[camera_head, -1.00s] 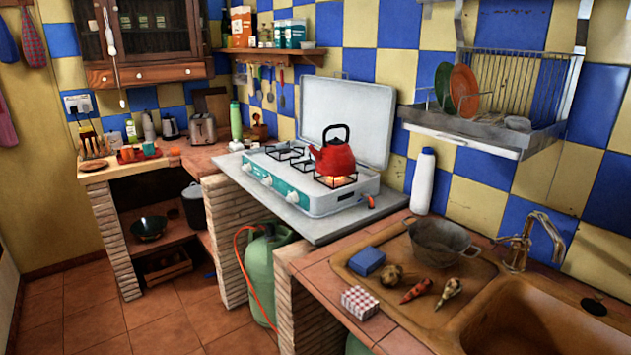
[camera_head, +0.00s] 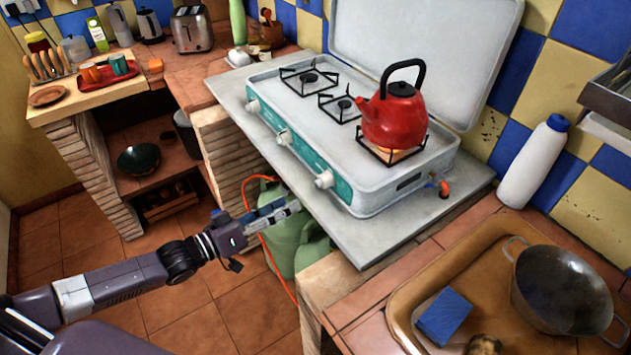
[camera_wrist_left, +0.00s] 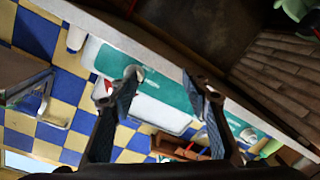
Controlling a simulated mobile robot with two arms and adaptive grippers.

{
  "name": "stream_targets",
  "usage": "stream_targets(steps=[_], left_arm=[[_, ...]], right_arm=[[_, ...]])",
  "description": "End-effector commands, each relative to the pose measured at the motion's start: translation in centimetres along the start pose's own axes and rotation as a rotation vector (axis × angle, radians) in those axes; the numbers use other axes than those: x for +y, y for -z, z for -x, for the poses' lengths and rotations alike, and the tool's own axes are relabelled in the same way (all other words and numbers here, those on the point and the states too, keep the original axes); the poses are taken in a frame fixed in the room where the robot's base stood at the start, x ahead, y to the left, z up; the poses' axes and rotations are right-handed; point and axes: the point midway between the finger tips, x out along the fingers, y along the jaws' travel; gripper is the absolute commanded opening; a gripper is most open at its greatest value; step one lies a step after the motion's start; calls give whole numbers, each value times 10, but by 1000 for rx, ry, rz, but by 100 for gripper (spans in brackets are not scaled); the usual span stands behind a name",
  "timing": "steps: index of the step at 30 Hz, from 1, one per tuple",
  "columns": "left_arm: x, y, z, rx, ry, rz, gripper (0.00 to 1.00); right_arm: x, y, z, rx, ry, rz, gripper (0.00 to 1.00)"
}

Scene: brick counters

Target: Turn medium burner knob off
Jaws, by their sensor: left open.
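The camping stove (camera_head: 400,190) has a teal front panel with three pale knobs: a far-left knob (camera_head: 254,106), a middle knob (camera_head: 284,137) and a right knob (camera_head: 324,179). A red kettle (camera_head: 393,120) sits on the right burner, where an orange flame (camera_head: 392,154) glows. My left gripper (camera_head: 292,207) is open and empty, low in front of the stove and apart from it. In the left wrist view its fingers (camera_wrist_left: 163,84) spread before the teal panel (camera_wrist_left: 165,88). One knob (camera_wrist_left: 135,72) shows by one fingertip; another knob (camera_wrist_left: 249,135) lies farther right. My right gripper is out of view.
The grey slab (camera_head: 372,236) under the stove juts out above my left gripper. A green gas bottle (camera_head: 285,235) with an orange hose stands below. The stove lid (camera_head: 425,50) is raised behind. A sink with a metal pot (camera_head: 563,285) is at right.

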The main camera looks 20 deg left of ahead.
Motion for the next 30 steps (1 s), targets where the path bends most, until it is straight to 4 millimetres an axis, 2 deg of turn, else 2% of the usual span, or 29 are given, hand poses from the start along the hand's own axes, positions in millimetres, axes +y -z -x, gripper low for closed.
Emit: stream_targets(steps=[1, 3, 6, 12, 21, 30], left_arm=[[18, 10, 0, 0, -41, 23, 44], [34, 18, 1, 4, -76, 53, 44], [44, 23, -2, 7, -99, 72, 44], [47, 25, -25, 11, -102, 71, 44], [50, 25, -66, 10, -99, 70, 44], [50, 24, -77, 7, -96, 69, 44]], right_arm=[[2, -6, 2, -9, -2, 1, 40], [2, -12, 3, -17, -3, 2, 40], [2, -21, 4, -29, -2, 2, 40], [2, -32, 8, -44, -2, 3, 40], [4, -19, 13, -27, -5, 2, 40], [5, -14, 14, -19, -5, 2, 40]])
